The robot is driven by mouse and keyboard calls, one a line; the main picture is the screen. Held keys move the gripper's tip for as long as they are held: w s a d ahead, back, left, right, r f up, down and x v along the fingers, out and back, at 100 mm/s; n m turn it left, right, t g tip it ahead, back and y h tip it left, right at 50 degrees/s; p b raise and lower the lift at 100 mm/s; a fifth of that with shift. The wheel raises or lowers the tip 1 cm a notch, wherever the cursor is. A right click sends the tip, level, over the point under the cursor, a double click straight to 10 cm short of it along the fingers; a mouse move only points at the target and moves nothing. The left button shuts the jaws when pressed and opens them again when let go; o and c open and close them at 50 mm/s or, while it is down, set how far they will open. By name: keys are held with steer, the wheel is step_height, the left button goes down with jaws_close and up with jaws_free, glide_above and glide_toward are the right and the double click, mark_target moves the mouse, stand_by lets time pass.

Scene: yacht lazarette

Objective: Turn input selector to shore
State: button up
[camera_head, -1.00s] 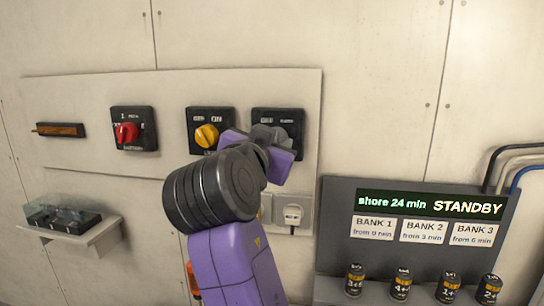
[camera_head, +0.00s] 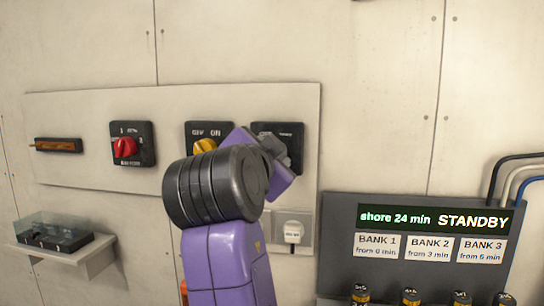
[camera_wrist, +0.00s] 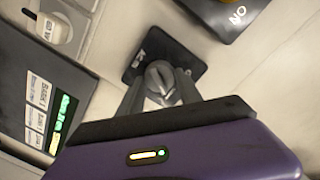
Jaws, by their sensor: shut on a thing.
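The input selector is the rightmost switch on the wall panel, a black square plate (camera_head: 296,128) with a grey knob. In the head view its label is too small and partly covered to read, and my gripper (camera_head: 274,152) hides much of the knob. In the wrist view the grey knob (camera_wrist: 160,76) stands on its black plate (camera_wrist: 143,50), between the two dark fingers of my gripper (camera_wrist: 160,92). My gripper is shut on the knob, with its purple hand tilted. I cannot tell which position the knob points to.
A yellow-knob switch (camera_head: 204,145) sits close left of my gripper, partly behind my arm. A red-knob switch (camera_head: 125,147) is further left. A white plug (camera_head: 292,232) is below the selector. A grey console (camera_head: 340,245) at right displays "shore 24 min STANDBY".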

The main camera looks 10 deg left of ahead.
steer(key=o, duration=1.4)
steer(key=shift+c, duration=0.2)
steer(key=s+b, duration=0.1)
steer(key=s, duration=0.6)
steer(key=shift+s+a+r, duration=0.25)
steer(key=shift+s, duration=0.15)
